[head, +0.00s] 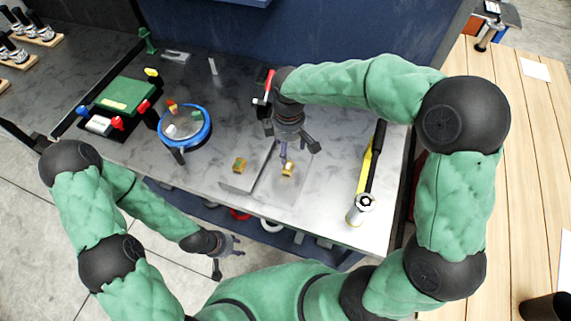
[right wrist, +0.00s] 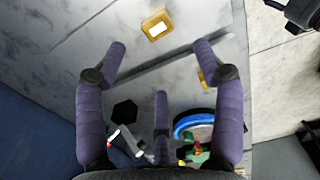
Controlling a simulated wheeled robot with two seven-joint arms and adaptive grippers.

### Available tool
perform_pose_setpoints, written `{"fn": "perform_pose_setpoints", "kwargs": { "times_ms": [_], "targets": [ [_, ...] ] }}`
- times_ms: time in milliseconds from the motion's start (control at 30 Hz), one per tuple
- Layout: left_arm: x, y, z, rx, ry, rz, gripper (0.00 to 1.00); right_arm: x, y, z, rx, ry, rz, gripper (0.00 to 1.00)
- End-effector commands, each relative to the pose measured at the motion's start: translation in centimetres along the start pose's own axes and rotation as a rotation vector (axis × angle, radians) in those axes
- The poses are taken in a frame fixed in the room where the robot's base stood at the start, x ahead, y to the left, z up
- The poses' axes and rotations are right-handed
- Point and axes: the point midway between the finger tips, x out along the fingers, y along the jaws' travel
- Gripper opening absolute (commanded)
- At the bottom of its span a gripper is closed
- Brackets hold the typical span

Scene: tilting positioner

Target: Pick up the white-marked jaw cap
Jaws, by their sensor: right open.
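The white-marked jaw cap (head: 288,169) is a small yellow-gold block with a white square on top. It lies on the grey metal plate near the bench's front edge. In the right wrist view the cap (right wrist: 157,25) is at the top, just beyond the fingertips. A second gold cap (head: 240,164) lies to its left, partly hidden by a finger in the right wrist view. My right gripper (head: 290,148) is above the bench just behind the marked cap, fingers spread and empty. My left gripper (head: 226,254) is low in front of the bench, fingers apart and empty.
A round positioner with a blue rim (head: 207,134) stands left of the caps. A green block fixture (head: 125,95) is further left. A yellow and black tool (head: 366,170) lies at the right. A raised plate edge runs between the two caps.

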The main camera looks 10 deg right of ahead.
Motion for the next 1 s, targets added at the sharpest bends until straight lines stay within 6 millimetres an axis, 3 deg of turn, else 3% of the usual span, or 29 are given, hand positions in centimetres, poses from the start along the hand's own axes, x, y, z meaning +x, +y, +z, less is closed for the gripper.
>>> {"fn": "perform_pose_setpoints", "kwargs": {
  "times_ms": [167, 500, 767, 1000],
  "targets": [
    [0.9, -0.3, 0.0, 0.000, 0.000, 0.000, 0.40, 1.3, 0.0, 0.0, 0.000, 0.000, 0.001, 0.69],
    [1.7, -0.6, -0.1, 0.000, 0.000, 0.000, 0.40, 5.7, 0.0, 0.0, 0.001, 0.000, 0.000, 0.69],
    [2.0, -0.7, -0.1, 0.000, 0.000, 0.000, 0.40, 7.0, 0.1, 0.1, 0.000, 0.000, 0.001, 0.69],
    [2.9, -1.0, -0.1, 0.000, 0.000, 0.000, 0.40, 10.3, 0.1, 0.2, 0.001, -0.001, -0.002, 0.69]
  ]
}}
